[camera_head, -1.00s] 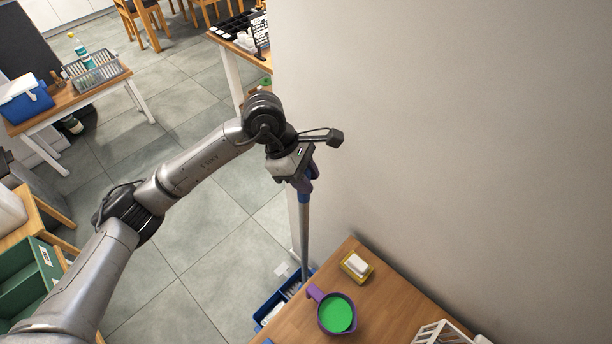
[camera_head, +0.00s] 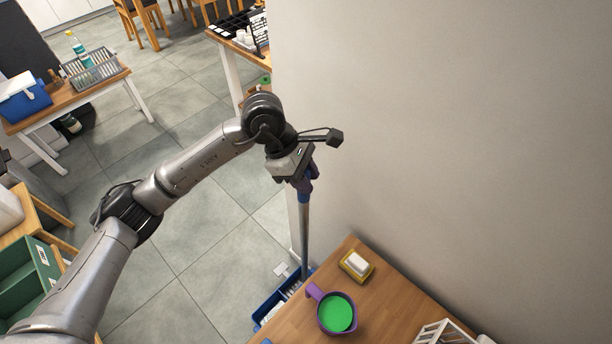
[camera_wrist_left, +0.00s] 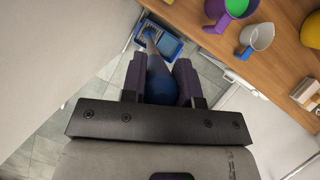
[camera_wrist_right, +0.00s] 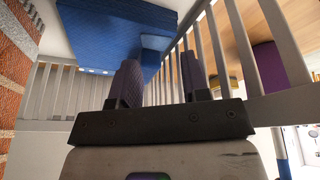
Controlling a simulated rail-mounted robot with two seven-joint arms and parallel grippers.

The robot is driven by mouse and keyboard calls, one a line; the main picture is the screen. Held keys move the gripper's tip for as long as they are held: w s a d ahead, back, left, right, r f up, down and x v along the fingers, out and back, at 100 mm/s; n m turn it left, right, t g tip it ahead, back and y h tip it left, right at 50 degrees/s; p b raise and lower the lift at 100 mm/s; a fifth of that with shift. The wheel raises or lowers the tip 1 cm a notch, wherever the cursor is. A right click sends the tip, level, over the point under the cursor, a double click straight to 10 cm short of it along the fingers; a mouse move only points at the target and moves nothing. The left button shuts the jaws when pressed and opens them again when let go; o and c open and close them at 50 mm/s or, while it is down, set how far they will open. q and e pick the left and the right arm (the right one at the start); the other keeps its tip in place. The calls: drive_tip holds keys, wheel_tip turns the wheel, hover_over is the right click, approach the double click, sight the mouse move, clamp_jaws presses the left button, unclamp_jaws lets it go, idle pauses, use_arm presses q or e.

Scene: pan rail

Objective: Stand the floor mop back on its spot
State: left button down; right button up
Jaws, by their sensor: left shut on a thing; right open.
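The floor mop has a blue grip and a thin grey pole (camera_head: 305,235) that hangs near upright beside the wall. My left gripper (camera_head: 304,183) is shut on its blue grip. In the left wrist view the blue handle (camera_wrist_left: 160,82) sits between the two fingers, and the pole runs down toward a blue crate (camera_wrist_left: 186,49). The crate also shows in the head view (camera_head: 264,318), partly behind the table edge. I cannot tell whether the mop's lower end touches anything. My right gripper (camera_wrist_right: 161,82) is open and empty, seen only in its own wrist view.
A wooden table (camera_head: 377,308) holds a purple cup with green contents (camera_head: 337,313) and a yellow dish with a white block (camera_head: 357,265). A bare wall (camera_head: 450,120) stands right of the mop. A blue box (camera_wrist_right: 110,35) and grey slats (camera_wrist_right: 240,50) are near my right gripper. The tiled floor (camera_head: 200,230) has free room.

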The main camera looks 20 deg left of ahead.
drive_tip(key=shift+f, duration=0.15)
use_arm(q)
drive_tip(key=c, duration=0.9)
unclamp_jaws()
drive_tip(key=shift+f, duration=0.1)
drive_tip(key=shift+o, duration=0.6)
drive_tip(key=shift+f, duration=0.1)
